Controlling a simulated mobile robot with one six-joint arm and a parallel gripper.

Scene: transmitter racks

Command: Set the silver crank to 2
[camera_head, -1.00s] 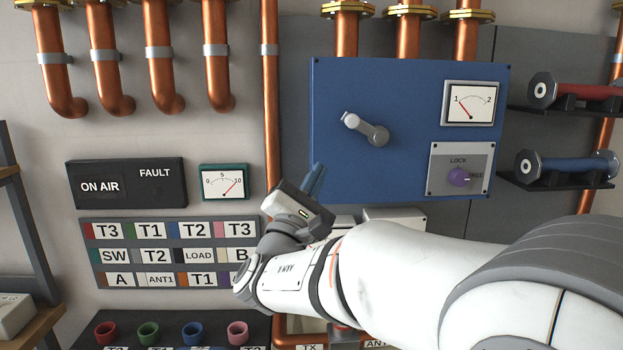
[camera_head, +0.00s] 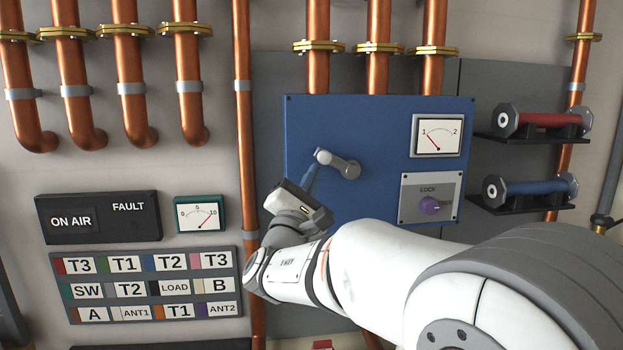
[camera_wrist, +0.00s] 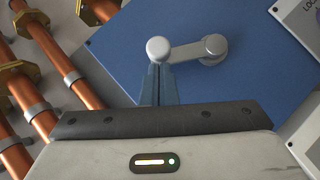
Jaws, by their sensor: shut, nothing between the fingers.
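The silver crank (camera_head: 346,168) is mounted on the blue panel (camera_head: 300,120), with its knob end pointing up and left from the hub. In the wrist view the crank (camera_wrist: 190,52) shows its round knob at the left and its hub at the right. My gripper (camera_head: 312,170) is shut, with its blue fingers pointing up at the knob. In the wrist view my fingertips (camera_wrist: 158,72) lie just below the knob; I cannot tell whether they touch it. The gauge (camera_head: 437,135) on the panel, marked 1 and 2, has its needle toward 1.
A lock knob (camera_head: 429,204) sits on a plate at the panel's lower right. A copper pipe (camera_head: 243,130) runs vertically left of the panel. Red and blue cylinders on shelves (camera_head: 530,208) stand out to the right. A label board (camera_head: 150,285) is at lower left.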

